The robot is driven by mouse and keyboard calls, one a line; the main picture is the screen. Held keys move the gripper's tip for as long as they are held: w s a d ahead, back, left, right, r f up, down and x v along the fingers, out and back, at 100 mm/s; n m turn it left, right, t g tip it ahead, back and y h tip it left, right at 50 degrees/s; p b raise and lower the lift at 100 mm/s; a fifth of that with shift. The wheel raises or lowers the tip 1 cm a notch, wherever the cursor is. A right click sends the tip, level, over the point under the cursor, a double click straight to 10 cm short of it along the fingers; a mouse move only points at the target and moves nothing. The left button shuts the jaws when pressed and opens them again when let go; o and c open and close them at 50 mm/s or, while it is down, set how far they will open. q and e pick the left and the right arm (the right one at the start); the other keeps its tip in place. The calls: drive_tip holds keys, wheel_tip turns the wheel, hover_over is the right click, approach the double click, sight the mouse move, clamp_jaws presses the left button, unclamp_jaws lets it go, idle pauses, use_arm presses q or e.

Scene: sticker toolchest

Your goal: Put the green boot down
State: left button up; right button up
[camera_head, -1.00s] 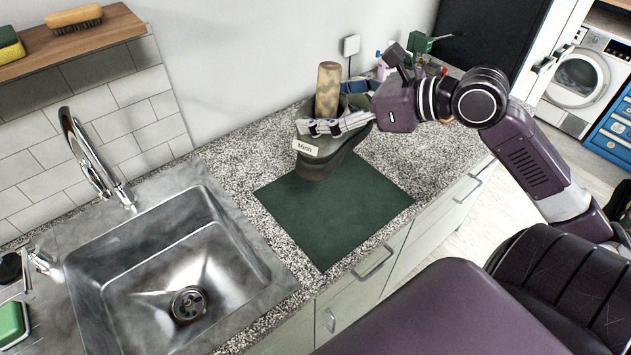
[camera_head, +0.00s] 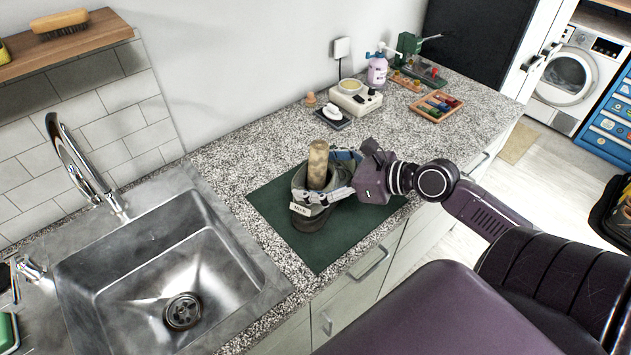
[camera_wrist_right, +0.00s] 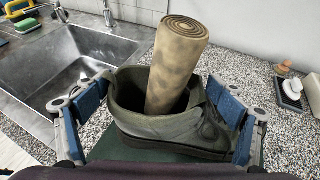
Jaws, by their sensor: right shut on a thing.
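The green boot (camera_head: 307,212) is upright at the dark green mat (camera_head: 318,251) on the counter, with a mottled tan roll (camera_head: 318,163) standing in its opening. My right gripper (camera_head: 325,180) is shut on the boot's upper part, one finger on each side. In the right wrist view the boot (camera_wrist_right: 165,135) sits between the blue finger pads, toe to the right. I cannot tell whether its sole touches the mat. My left gripper is not in view.
The steel sink (camera_head: 150,290) with its tap (camera_head: 75,160) lies left of the mat.

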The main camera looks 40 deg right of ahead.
wheel_tip(320, 180, down, 2)
drive_tip(key=shift+f, duration=0.25)
drive_tip(key=o, duration=1.9)
drive_tip(key=shift+f, duration=0.1)
drive_tip(key=shift+o, duration=0.3)
drive_tip(key=shift+s, duration=0.15)
